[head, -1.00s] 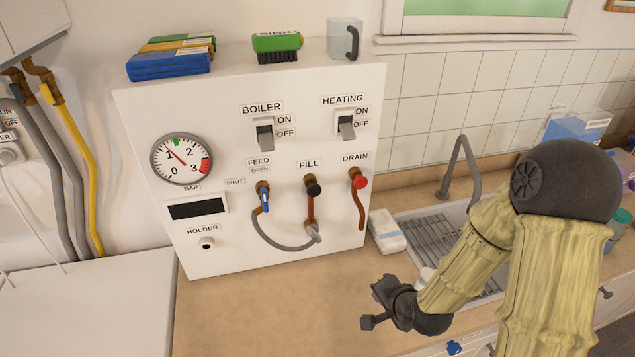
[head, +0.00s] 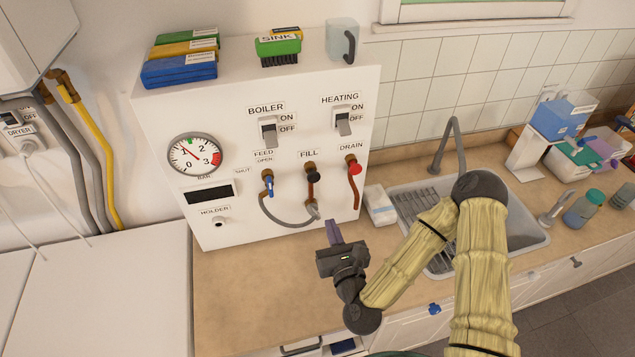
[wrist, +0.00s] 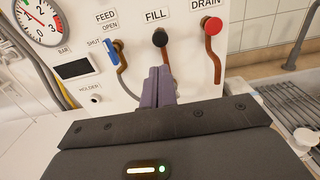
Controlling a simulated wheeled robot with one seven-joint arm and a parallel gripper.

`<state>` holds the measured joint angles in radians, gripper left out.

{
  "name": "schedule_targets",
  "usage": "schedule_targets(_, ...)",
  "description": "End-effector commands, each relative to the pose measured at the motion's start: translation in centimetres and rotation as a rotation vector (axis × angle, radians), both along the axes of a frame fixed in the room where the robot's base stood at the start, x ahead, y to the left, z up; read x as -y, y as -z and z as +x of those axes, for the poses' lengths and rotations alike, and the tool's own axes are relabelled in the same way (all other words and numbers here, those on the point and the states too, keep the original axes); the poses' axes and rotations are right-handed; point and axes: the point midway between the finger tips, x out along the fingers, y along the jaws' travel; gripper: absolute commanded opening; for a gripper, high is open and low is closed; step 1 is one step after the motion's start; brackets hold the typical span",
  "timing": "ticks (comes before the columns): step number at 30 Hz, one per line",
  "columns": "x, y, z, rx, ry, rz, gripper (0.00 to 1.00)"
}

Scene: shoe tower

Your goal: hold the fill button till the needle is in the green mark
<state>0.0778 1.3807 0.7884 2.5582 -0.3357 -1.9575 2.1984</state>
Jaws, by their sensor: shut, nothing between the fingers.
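The white panel carries a round pressure gauge (head: 195,154), also in the wrist view (wrist: 40,20). Its needle points up-left near the 1, left of the small green mark (head: 190,141) at the top. The black FILL button (head: 314,172) sits on a copper pipe between FEED and DRAIN; it also shows in the wrist view (wrist: 160,38). My gripper (head: 333,232) is shut and empty, in front of the panel and below FILL. In the wrist view its purple fingers (wrist: 159,84) point at the panel just below the button, apparently not touching it.
The blue FEED lever (head: 269,185) is left of FILL and the red DRAIN knob (head: 352,169) right of it. A grey hose (head: 287,221) loops below. A white block (head: 380,205) and the sink (head: 416,205) lie to the right. The counter in front is clear.

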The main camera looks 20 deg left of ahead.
Motion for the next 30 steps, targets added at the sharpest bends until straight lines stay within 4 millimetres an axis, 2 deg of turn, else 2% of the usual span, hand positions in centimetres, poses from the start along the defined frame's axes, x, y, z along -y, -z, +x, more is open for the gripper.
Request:
schedule_targets(8, -0.1, 0.2, 0.2, 0.004, -0.001, -0.005, 0.0)
schedule_targets(17, -1.4, 0.4, 2.3, 0.009, -0.001, -0.005, 0.0)
schedule_targets(30, -1.9, 0.5, 3.7, 0.009, 0.003, -0.005, 0.0)
